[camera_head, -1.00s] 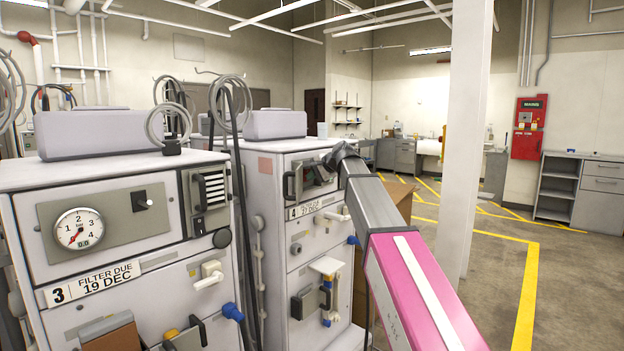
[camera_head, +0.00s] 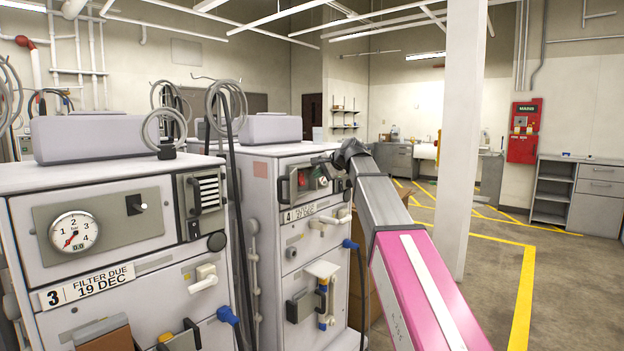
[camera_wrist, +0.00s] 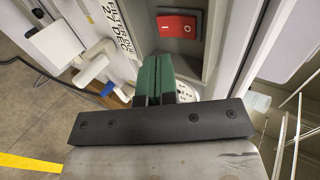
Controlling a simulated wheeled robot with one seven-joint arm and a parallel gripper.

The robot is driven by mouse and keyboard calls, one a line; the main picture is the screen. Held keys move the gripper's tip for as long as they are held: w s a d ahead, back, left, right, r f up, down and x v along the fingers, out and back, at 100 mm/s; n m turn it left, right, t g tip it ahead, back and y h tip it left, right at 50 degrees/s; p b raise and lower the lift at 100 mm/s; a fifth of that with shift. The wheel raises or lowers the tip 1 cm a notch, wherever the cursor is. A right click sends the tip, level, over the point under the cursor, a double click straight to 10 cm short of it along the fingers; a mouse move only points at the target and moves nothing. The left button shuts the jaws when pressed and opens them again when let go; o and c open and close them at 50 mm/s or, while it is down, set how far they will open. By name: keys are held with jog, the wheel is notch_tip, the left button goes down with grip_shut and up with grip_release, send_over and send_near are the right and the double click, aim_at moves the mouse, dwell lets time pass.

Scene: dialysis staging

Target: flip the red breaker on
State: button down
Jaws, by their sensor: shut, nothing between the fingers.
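A red rocker breaker (camera_wrist: 179,25) sits in a recessed grey panel on the front of machine 4 (camera_head: 290,225). It also shows small and red in the head view (camera_head: 303,180), beside a dark handle. A small white mark shows on the rocker; its position cannot be told. My gripper (camera_wrist: 157,62) is shut and empty, its green-padded fingers together. In the wrist view the fingertips are just below the breaker, with a visible gap. In the head view my gripper (camera_head: 328,162) is at the upper right of machine 4's front, partly hidden by its own wrist.
Machine 3 (camera_head: 110,260) stands to the left, with hoses and a gauge. A white pillar (camera_head: 463,130) stands right of my arm. A red MAINS box (camera_head: 524,132) hangs on the far wall. White fittings (camera_wrist: 62,42) jut from machine 4's front. The floor at right is clear.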

jog(key=v, duration=0.7)
jog(key=shift+r, duration=0.35)
jog(key=shift+s+d+f, duration=0.1)
jog(key=shift+d+f, duration=0.05)
jog(key=shift+f, duration=0.05)
jog(key=shift+d+f, duration=0.1)
jog(key=shift+f, duration=0.4)
send_near(303, 184)
jog(key=x, duration=0.6)
jog(key=shift+a+f, duration=0.25)
jog(key=shift+a, duration=0.2)
dwell(0.3)
